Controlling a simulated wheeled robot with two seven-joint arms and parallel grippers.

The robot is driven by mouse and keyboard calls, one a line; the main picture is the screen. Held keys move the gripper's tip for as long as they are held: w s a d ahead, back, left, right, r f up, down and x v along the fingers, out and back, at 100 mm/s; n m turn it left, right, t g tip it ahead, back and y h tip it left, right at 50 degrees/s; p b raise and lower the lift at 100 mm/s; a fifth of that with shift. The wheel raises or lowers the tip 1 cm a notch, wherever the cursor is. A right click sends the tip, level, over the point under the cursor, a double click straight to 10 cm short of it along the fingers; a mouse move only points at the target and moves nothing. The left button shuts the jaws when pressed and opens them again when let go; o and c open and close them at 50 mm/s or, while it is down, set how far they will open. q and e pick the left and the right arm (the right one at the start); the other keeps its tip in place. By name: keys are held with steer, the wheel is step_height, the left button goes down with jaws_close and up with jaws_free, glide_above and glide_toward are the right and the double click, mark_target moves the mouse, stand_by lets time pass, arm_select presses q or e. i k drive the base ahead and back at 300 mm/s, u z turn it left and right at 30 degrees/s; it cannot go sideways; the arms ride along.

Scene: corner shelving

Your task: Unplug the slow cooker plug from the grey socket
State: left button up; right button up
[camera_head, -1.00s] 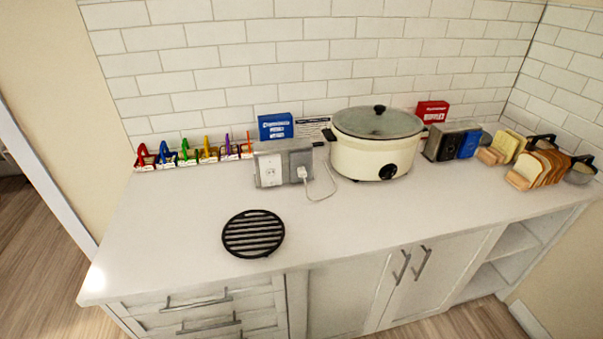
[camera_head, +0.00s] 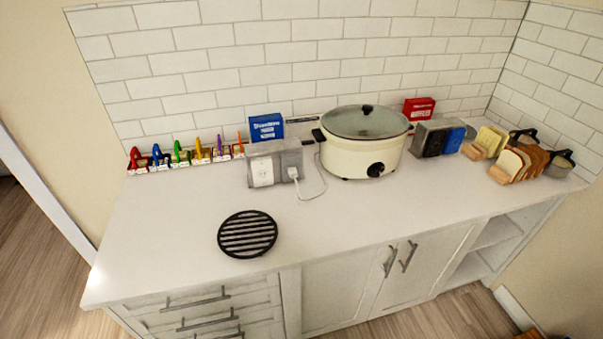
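The cream slow cooker (camera_head: 362,155) with a glass lid stands on the counter against the tiled wall. Left of it is a box with a white socket face (camera_head: 262,173) on its left and a grey socket face (camera_head: 289,160) on its right. The white slow cooker plug (camera_head: 294,174) sits in the grey socket. Its white cord (camera_head: 321,178) loops over the counter to the cooker. Neither of my grippers shows in the head view.
A black round trivet (camera_head: 247,234) lies on the counter in front of the sockets. Coloured clips (camera_head: 180,155), a blue box (camera_head: 267,128), a red box (camera_head: 419,108), a toaster (camera_head: 433,138) and bread slices (camera_head: 520,163) line the back. The front counter is mostly clear.

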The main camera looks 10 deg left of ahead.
mark_target(292, 171)
steer(key=z, duration=1.8)
steer(key=i, duration=2.15)
steer(key=u, duration=3.35)
